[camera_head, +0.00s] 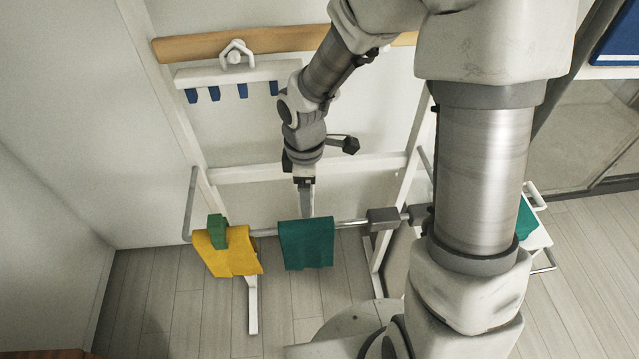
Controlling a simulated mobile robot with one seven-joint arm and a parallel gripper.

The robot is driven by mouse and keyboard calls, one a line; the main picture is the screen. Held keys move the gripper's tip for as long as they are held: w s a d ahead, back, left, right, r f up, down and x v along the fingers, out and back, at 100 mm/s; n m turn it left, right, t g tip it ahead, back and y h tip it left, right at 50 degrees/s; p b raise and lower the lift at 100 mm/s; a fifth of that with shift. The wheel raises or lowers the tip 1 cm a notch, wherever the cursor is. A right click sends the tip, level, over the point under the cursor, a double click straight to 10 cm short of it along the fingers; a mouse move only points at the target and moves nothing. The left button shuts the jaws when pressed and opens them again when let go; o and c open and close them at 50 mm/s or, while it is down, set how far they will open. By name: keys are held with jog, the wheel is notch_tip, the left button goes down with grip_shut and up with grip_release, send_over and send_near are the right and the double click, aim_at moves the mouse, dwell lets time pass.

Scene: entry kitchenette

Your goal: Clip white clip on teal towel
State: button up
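The teal towel (306,244) hangs over a horizontal metal bar in the middle of the view. My gripper (306,196) points down just above and behind the towel's top edge. A pale, narrow piece extends below the dark gripper body; I cannot tell whether it is the white clip or a finger. Whether the fingers are open or shut is too small to see. No white clip shows clearly elsewhere. I cannot tell whether anything touches the towel.
A yellow towel (228,256) with a green clip (217,229) hangs left on the bar. Several blue pieces hang from a white rack (225,75) below a wooden rail (280,39). A dark grey block (382,219) sits on the bar right of the teal towel.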

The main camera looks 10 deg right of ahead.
jog(key=shift+s+a+r+n, duration=0.4)
jog(key=shift+s+n, duration=0.2)
jog(key=shift+n, duration=0.3)
jog(key=shift+p, duration=0.3)
jog(key=b, duration=0.4)
send_over(306, 223)
jog(key=shift+s+f, duration=0.1)
jog(key=shift+f, duration=2.45)
jog(key=shift+f+b, duration=1.85)
jog(key=shift+f, duration=0.35)
jog(key=o, duration=1.4)
jog(key=shift+c, duration=0.2)
jog(key=shift+r, duration=0.2)
